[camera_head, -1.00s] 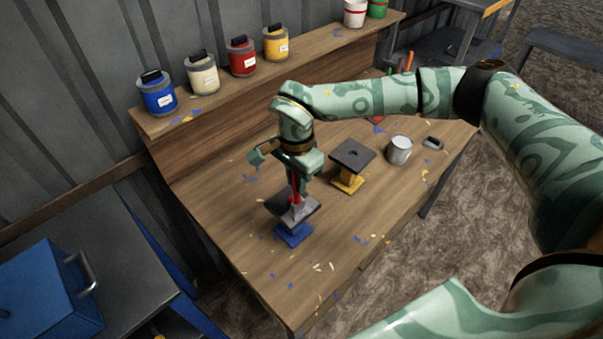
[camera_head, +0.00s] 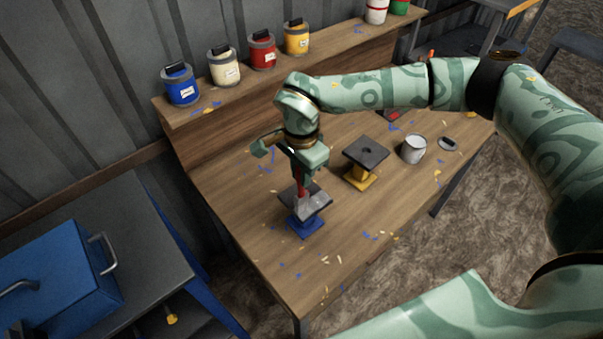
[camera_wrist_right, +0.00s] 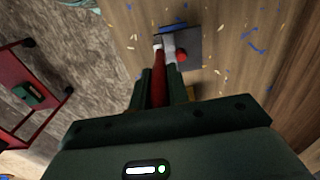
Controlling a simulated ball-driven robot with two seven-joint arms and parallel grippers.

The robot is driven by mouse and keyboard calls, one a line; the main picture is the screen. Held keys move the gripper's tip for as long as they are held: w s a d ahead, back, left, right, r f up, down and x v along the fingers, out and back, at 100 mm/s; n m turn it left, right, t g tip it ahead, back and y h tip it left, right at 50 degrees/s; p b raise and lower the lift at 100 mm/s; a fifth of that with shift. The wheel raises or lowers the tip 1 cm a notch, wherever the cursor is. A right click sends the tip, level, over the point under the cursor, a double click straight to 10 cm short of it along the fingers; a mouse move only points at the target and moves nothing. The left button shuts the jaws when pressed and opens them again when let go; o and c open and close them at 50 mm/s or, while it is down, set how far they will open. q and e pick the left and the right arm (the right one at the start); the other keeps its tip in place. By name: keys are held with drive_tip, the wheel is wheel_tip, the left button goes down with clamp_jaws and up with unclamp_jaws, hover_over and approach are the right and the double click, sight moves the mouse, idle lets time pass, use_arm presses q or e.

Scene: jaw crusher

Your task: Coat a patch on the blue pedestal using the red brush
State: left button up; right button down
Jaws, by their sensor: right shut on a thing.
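The blue pedestal (camera_head: 305,227) stands on the workbench, with a dark square plate (camera_head: 319,199) on top. My right gripper (camera_head: 301,172) is above it, shut on the red brush (camera_head: 301,184). The brush hangs head down, and its grey head is at the plate; exact contact cannot be told. In the right wrist view the red handle (camera_wrist_right: 159,88) sits between the fingers, and a round red spot (camera_wrist_right: 181,56) shows on the dark plate (camera_wrist_right: 188,45) beside the brush head. The left gripper is out of view.
A yellow pedestal (camera_head: 361,180) and a grey can (camera_head: 413,149) stand to the right on the workbench (camera_head: 260,225). Blue, cream, red and yellow paint pots (camera_head: 182,88) line the back shelf. A blue toolbox (camera_head: 60,285) is at lower left. The bench front is clear except for flecks.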

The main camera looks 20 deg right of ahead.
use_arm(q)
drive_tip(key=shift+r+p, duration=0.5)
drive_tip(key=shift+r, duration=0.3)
use_arm(e)
wheel_tip(320, 180, up, 2)
drive_tip(key=shift+w+a+f+b, duration=0.15)
drive_tip(key=shift+w+b, duration=0.25)
drive_tip(key=shift+w, duration=0.05)
use_arm(q)
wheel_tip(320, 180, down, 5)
drive_tip(key=b, duration=0.4)
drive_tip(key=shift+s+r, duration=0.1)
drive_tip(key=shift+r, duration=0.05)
use_arm(e)
drive_tip(key=w+a, duration=0.2)
drive_tip(key=w, duration=0.5)
drive_tip(key=shift+a, duration=0.3)
drive_tip(key=shift+f, duration=0.1)
